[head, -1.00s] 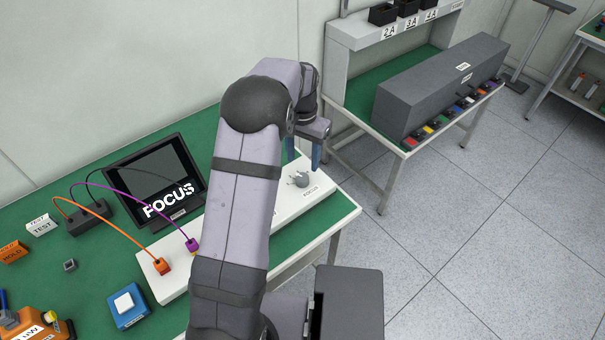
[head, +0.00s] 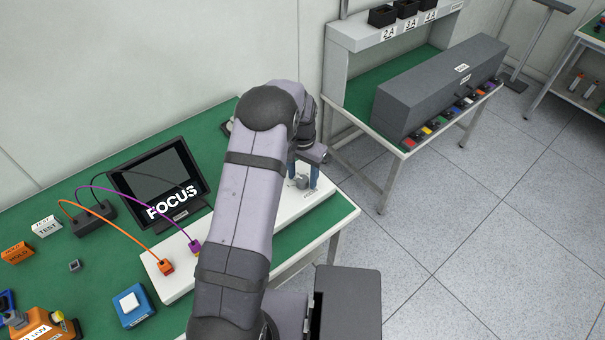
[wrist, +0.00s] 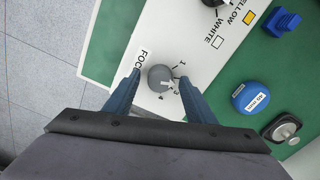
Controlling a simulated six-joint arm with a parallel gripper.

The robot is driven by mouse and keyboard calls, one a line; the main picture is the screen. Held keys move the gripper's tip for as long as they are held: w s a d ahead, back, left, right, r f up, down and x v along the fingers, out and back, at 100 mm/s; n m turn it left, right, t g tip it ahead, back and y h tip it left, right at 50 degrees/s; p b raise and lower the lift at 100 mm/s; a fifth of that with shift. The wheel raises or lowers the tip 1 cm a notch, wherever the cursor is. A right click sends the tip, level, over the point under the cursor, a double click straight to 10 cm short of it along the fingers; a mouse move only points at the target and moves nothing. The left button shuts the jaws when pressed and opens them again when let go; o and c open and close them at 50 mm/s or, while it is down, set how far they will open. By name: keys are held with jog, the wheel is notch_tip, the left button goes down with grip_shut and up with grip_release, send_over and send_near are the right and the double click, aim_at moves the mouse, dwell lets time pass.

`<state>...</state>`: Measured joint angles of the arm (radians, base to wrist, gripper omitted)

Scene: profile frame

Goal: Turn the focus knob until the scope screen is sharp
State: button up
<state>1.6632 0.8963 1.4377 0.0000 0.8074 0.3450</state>
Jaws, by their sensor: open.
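The grey focus knob (wrist: 160,79) sits on the white panel (wrist: 202,45), with a dial of numbers beside it. In the wrist view my gripper (wrist: 158,82) is open, its two blue fingers on either side of the knob. I cannot tell whether they touch it. In the head view the gripper (head: 303,180) is over the knob (head: 301,182) at the panel's right end. The scope screen (head: 160,181) shows the word FOCUS in white letters, which look legible at this size.
Orange and purple cables run from the panel to a black box (head: 94,218). A blue button box (head: 133,304) stands on the green bench. In the wrist view a blue round item (wrist: 251,97) and a blue block (wrist: 284,21) lie beyond the panel.

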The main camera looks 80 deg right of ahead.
jog(key=shift+f, duration=0.1)
jog(key=c, duration=1)
jog(key=shift+c, duration=0.2)
jog(key=shift+m, duration=0.4)
jog(key=m+b, duration=0.1)
jog(key=m, duration=0.2)
jog(key=shift+m, duration=0.3)
jog(key=shift+m+b, duration=0.5)
jog(key=shift+m, duration=1.2)
